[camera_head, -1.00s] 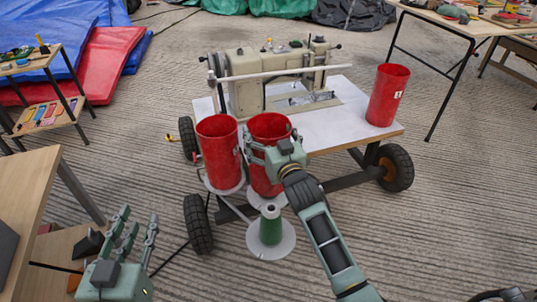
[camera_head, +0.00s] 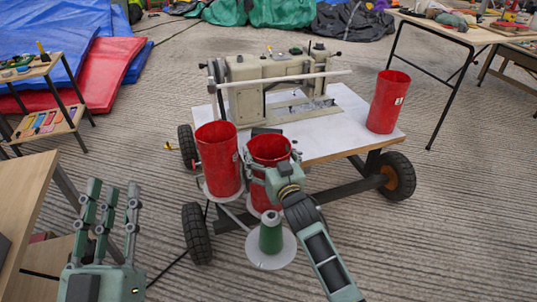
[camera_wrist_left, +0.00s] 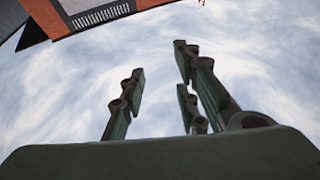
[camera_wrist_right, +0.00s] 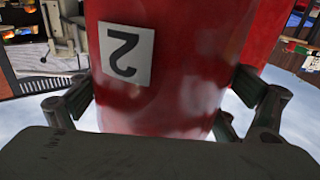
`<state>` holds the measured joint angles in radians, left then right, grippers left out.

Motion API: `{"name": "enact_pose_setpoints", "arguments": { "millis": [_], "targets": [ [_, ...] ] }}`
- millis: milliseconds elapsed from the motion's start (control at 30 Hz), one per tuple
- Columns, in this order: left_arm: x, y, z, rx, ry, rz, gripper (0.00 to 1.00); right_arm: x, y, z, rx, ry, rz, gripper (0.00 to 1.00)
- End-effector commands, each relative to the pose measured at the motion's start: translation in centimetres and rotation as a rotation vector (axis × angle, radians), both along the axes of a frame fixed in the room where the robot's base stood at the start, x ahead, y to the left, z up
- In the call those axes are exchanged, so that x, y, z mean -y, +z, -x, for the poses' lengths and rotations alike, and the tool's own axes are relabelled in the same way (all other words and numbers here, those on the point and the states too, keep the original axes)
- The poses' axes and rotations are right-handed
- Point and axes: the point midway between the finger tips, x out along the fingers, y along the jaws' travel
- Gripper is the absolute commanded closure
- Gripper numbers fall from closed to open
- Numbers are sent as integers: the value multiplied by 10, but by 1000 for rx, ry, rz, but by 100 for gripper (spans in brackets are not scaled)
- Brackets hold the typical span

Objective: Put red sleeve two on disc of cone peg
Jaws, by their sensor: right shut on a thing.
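Red sleeve two (camera_head: 266,150) is an open-topped red tube. My right gripper (camera_head: 268,168) is shut on it from the near side. In the right wrist view the sleeve (camera_wrist_right: 190,90) fills the middle between the fingers, with its white "2" label upside down. The cone peg (camera_head: 271,238) is a green cone standing on a round pale disc (camera_head: 285,254) at the cart's near side. The sleeve's lower part shows just behind the cone's top; whether its bottom rests on anything is hidden. My left gripper (camera_head: 107,225) is open and empty at lower left.
Another red sleeve (camera_head: 218,160) stands on a pale disc just left of the held one. A third red sleeve (camera_head: 388,102) stands on the white cart top (camera_head: 345,115), right of a sewing machine (camera_head: 275,85). A wooden table (camera_head: 25,195) is near my left gripper.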

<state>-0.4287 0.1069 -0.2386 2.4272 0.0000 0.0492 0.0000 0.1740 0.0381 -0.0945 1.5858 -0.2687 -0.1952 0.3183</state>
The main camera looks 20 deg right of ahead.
Motion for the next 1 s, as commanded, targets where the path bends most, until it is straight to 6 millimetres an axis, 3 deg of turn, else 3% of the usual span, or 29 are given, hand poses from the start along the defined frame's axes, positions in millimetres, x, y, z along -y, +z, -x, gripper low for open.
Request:
{"name": "enact_pose_setpoints", "arguments": {
  "millis": [200,233,300,767,1000],
  "targets": [
    [0,2,1,14,-1,3,71,0,-2,0,1,0,0,50],
    [0,3,1,16,-1,5,71,0,-2,0,0,0,0,6],
    [0,3,1,15,-1,5,71,0,-2,0,0,0,0,0],
    [0,1,0,1,-1,1,71,0,1,1,0,0,0,0],
    [-2,-34,-13,-192,12,-53,71,1,2,28,-1,0,0,0]
  ]
}}
